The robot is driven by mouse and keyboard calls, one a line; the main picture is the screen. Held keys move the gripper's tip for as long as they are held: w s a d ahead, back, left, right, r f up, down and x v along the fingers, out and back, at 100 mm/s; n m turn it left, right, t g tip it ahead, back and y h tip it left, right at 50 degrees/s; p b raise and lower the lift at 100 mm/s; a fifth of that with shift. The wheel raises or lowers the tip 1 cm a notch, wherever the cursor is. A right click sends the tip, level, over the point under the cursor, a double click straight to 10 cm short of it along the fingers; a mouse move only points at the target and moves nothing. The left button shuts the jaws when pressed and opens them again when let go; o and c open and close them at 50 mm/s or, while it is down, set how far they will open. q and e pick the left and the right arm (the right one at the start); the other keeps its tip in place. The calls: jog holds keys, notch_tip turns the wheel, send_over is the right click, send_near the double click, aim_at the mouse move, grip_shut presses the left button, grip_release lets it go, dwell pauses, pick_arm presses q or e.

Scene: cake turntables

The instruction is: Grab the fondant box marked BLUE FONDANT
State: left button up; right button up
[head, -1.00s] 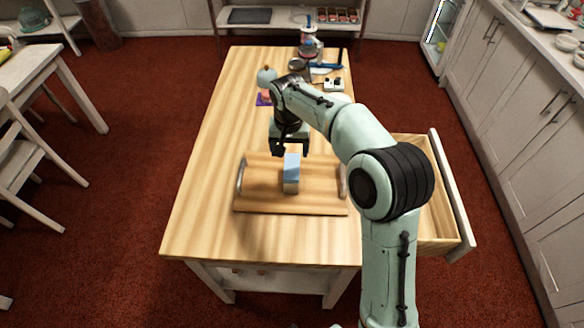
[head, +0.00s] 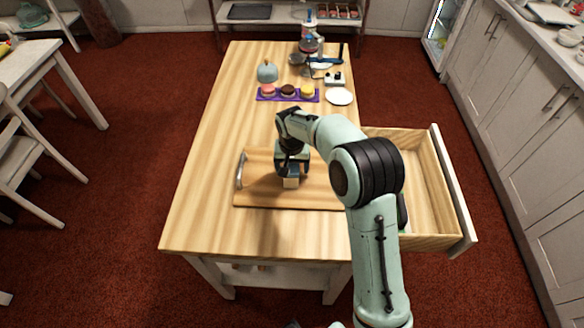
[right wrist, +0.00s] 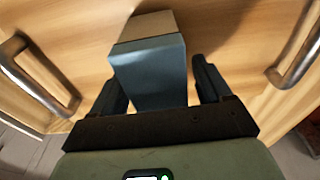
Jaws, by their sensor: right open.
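The fondant box (head: 290,183) stands on a wooden tray (head: 262,196) on the table, mostly hidden behind my right gripper (head: 291,172) in the head view. In the right wrist view the box (right wrist: 150,72) is blue with a tan end, and no lettering can be read. My right gripper (right wrist: 160,92) is open, with one finger on each side of the blue part. A gap shows between the box and at least the right finger. My left gripper is not in view.
The tray has metal handles, one at its left end (head: 240,170). An open drawer (head: 430,190) juts out from the table's right side. A purple mat (head: 266,97) with cakes, a white plate (head: 339,97) and a cake dome (head: 267,73) stand farther back.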

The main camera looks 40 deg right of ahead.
jog(key=c, duration=1.3)
jog(key=shift+o, duration=0.2)
